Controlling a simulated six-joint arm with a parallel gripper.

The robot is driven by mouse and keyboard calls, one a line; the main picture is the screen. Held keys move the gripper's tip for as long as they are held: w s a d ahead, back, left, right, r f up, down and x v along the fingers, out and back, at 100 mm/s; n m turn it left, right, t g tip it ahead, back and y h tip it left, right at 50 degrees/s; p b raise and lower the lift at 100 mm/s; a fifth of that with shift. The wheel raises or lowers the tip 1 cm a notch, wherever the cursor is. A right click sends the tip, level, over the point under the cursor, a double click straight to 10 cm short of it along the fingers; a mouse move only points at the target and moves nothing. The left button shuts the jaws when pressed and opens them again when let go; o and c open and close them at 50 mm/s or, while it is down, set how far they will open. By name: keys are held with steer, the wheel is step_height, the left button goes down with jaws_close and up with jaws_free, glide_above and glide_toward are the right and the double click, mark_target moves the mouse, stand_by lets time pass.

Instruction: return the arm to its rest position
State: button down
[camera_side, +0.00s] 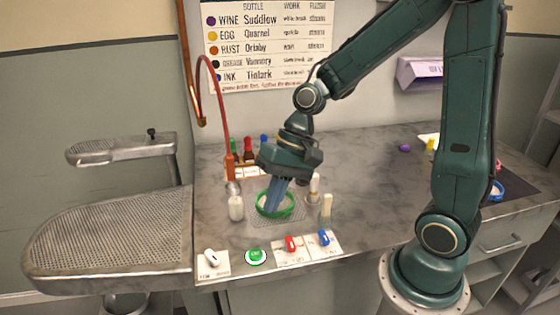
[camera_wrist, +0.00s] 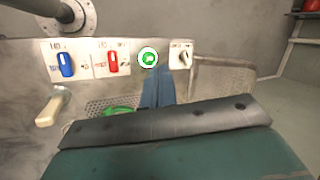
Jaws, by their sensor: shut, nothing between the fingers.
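My gripper (camera_side: 274,207) points down over the counter, its blue fingers shut together and empty. In the side view the fingertips overlap a green ring (camera_side: 293,205) on a perforated drain plate; I cannot tell whether they are inside it or above it. In the wrist view my gripper's fingers (camera_wrist: 157,88) show beyond the dark gripper edge, with a bit of the green ring (camera_wrist: 118,110) to their left. My arm is bent and reaches out over the counter (camera_side: 375,190).
Close around my gripper stand a white jar (camera_side: 236,208), a brush with a pale handle (camera_side: 326,207) and a small bottle (camera_side: 314,187). Coloured bottles (camera_side: 248,148) and a red hose (camera_side: 222,105) stand behind. Switches and a green button (camera_side: 256,256) line the front edge. An ironing board (camera_side: 110,230) is left.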

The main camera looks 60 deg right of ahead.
steer(key=s+d+r+n+t+h, duration=0.4)
steer(key=s+d+r+n+h, duration=0.1)
steer(key=s+r, duration=0.6)
steer(key=shift+s+d+r, duration=0.3)
steer(key=shift+s+d, duration=0.1)
steer(key=shift+s, duration=0.4)
